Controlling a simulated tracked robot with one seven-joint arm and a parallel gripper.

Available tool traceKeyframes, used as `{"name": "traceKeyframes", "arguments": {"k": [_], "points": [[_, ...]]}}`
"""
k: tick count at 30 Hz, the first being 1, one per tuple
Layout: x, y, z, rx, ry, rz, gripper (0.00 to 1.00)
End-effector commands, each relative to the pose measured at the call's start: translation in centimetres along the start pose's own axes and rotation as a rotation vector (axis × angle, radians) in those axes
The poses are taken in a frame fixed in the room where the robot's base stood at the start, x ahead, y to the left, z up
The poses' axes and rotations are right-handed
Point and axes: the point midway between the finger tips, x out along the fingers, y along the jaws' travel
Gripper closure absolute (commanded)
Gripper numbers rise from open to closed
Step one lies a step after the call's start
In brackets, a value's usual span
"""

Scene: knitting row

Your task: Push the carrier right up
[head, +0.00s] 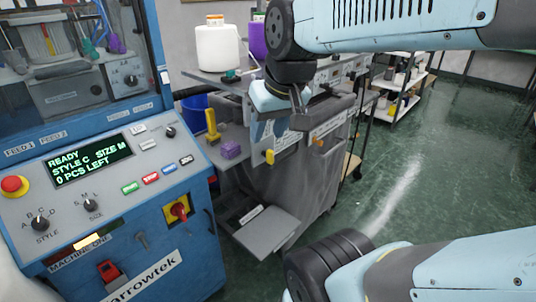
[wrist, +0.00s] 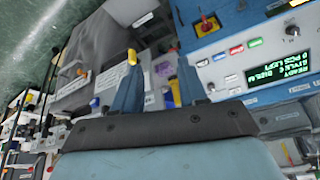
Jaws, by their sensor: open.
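My gripper (head: 268,128) is open and empty, with its blue fingers pointing down in front of the grey machine. In the wrist view its two fingers (wrist: 157,72) stand apart. A yellow knob (head: 270,157) on the grey machine's front shows just below the fingertips; in the wrist view a yellow knob (wrist: 132,57) appears at the left fingertip. Whether they touch is unclear. An orange knob (head: 318,142) is farther right. A yellow upright piece (head: 212,126) stands on the shelf at left. I cannot tell which piece is the carrier.
The blue machine's panel (head: 95,170) reads READY, STYLE C, SIZE M, 0 PCS LEFT. A purple block (head: 231,149) lies on the grey shelf. A grey flap (head: 265,231) juts out low. Green floor (head: 440,150) is clear at right.

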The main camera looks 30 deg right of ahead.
Motion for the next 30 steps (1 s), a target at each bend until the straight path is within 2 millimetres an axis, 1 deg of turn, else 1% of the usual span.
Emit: {"name": "traceKeyframes", "arguments": {"k": [1,9,17,23,30], "points": [[0.8,0.0,-0.2,0.018,-0.038,-0.012,0.58],[5.2,1.0,-1.5,0.114,-0.244,-0.161,0.58],[9.4,2.7,-3.0,0.233,-0.368,-0.355,0.58],[12.6,4.8,-4.3,0.341,-0.404,-0.523,0.58],[16.4,8.5,-5.8,0.485,-0.373,-0.723,0.58]]}}
